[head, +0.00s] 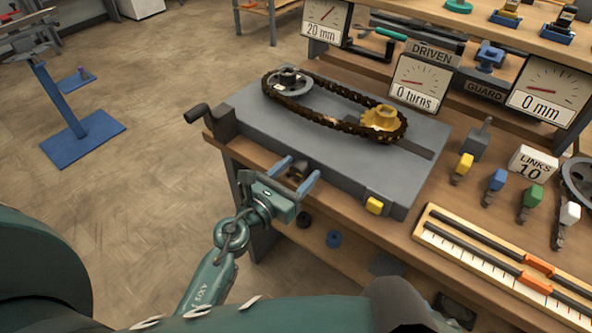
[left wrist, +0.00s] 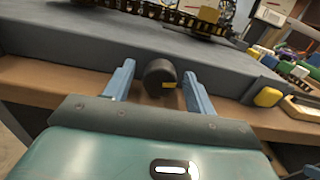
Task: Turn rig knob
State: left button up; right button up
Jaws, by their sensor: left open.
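The rig knob (left wrist: 160,75) is a dark round knob with a small yellow mark, on the front face of the grey rig (head: 240,108). It shows small and partly covered in the head view (head: 298,169). My left gripper (head: 293,175) is open in front of the rig, its two blue fingers on either side of the knob. In the left wrist view the left gripper (left wrist: 158,72) has a gap between each finger and the knob. My right gripper is not in view.
A chain (head: 335,119) runs around two sprockets on the rig. A black crank handle (head: 197,112) sticks out at the rig's left end. A yellow block (head: 375,205) sits at its front right corner. Dials stand behind, the nearest reading "0 turns" (head: 416,86).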

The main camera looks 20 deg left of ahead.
pick_arm(q)
jog(key=shift+c, duration=0.5)
jog(key=c, duration=0.9)
jog(key=shift+r+n+p, duration=0.15)
jog(key=shift+n+p, duration=0.15)
jog(key=shift+p, duration=0.05)
jog(key=shift+n+p, duration=0.4)
jog(key=shift+n, duration=0.8)
jog(key=shift+n+p, duration=0.35)
jog(key=shift+n, duration=0.45)
jog(key=o, duration=1)
